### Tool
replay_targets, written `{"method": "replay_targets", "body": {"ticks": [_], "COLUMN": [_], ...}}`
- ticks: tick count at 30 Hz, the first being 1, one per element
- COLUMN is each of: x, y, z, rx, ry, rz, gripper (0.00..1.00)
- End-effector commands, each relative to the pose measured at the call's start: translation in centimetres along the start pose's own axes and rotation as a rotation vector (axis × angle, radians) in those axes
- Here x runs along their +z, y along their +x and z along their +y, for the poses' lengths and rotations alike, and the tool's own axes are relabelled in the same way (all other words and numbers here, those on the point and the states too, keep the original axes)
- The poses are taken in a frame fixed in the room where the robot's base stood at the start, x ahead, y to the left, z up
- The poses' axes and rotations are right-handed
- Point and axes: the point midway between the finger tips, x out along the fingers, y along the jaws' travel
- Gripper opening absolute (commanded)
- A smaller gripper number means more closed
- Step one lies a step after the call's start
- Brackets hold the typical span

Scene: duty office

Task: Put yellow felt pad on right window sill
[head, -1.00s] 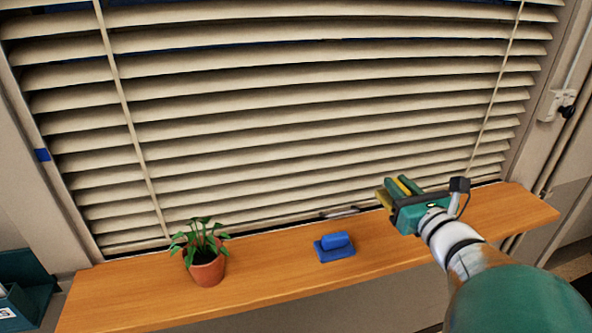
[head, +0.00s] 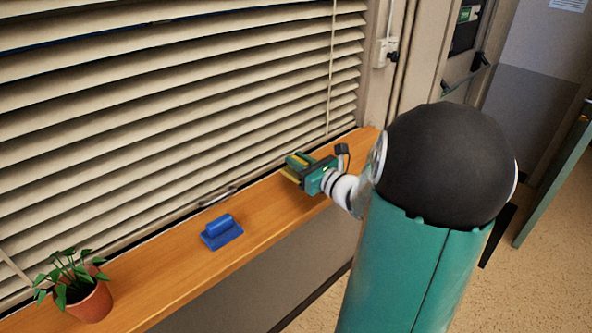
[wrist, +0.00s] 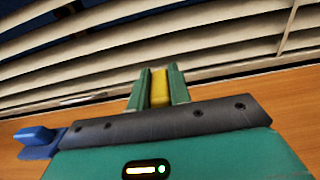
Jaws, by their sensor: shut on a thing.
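The yellow felt pad (wrist: 160,88) is between the two green fingers of my gripper (wrist: 157,84) in the wrist view. My gripper (head: 293,168) is shut on the pad, and a little yellow shows at its fingers in the head view. The gripper is over the right part of the wooden window sill (head: 262,215), close to the blinds. I cannot tell whether the pad touches the sill.
A blue block-like object with a flat base (head: 221,231) lies on the sill left of my gripper. A potted plant (head: 85,295) stands at the sill's left. Slatted blinds (head: 170,100) hang behind. Bare sill lies between the blue object and my gripper.

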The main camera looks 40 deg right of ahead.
Motion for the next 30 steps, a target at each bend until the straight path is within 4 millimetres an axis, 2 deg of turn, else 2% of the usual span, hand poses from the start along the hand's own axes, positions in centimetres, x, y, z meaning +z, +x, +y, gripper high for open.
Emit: {"method": "replay_targets", "body": {"ticks": [5,9,12,23,24,27,30], "x": [-1.1,-3.2,-3.9,-4.3,-4.3,-4.3,-4.3], "y": [0.2,0.2,0.2,0.2,0.2,0.2,0.2], "z": [-0.9,-0.8,-0.8,-0.8,-0.8,-0.8,-0.8], "rx": [-0.001,0.0,0.0,0.0,0.0,0.0,0.0], "ry": [0.003,0.005,0.002,0.0,-0.001,-0.001,-0.001], "rz": [0.0,0.0,-0.001,0.0,0.0,0.0,0.0], "gripper": [0.0,0.0,0.0,0.0,0.24,0.41,0.41]}}
